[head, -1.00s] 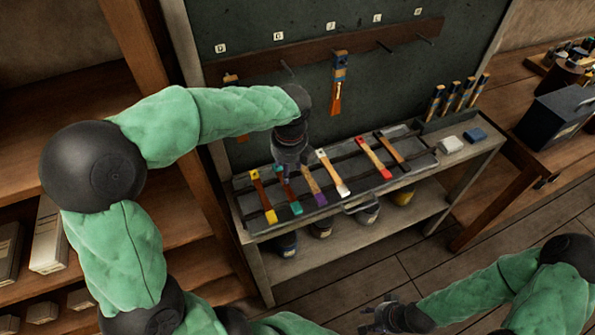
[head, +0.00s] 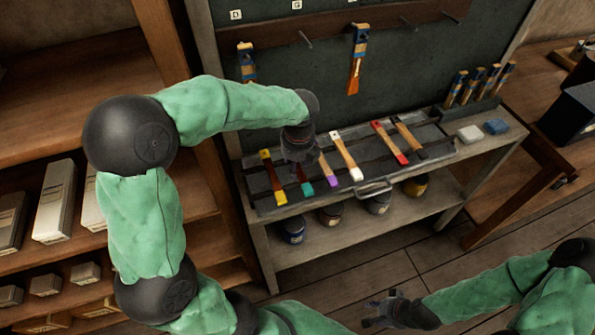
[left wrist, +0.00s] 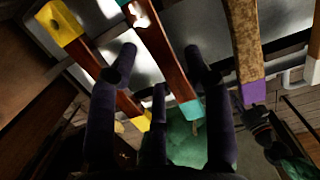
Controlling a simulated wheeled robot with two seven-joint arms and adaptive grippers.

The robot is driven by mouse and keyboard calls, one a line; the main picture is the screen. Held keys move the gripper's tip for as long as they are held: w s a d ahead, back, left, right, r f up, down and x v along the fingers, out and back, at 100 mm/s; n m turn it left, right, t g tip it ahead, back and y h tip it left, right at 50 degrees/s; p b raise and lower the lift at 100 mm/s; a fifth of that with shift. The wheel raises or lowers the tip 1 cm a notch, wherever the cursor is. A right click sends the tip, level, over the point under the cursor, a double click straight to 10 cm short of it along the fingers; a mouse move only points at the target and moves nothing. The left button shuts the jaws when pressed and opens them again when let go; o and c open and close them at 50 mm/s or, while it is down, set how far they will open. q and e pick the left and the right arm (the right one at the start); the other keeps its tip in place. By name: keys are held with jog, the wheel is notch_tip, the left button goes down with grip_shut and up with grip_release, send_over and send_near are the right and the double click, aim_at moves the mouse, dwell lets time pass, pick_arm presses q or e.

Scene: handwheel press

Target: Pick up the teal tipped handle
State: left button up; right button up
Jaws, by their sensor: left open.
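The teal tipped handle (head: 306,187) lies on the rack tray (head: 268,208) between a yellow-and-red tool (head: 272,178) and a purple tipped one (head: 331,180). My left gripper (head: 300,155) is over its upper part and hides it; only the teal end shows in the head view. In the left wrist view the brown shaft with its teal tip (left wrist: 189,110) runs between the spread fingers of my left gripper (left wrist: 160,62), which is open. I cannot tell whether they touch it. My right gripper (head: 382,312) hangs low at the front, fingers apart and empty.
Neighbouring handles lie close on both sides, including a white tipped one (head: 346,157) and a red one (head: 390,143). A pegboard (head: 410,50) with hanging brushes stands behind. Pots sit on the shelf below. A shelf unit (head: 60,90) is at the left.

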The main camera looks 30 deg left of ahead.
pick_arm(q)
jog(key=shift+f, duration=0.5)
jog(key=c, duration=0.9)
jog(key=shift+c, duration=0.2)
jog(key=shift+r, duration=0.2)
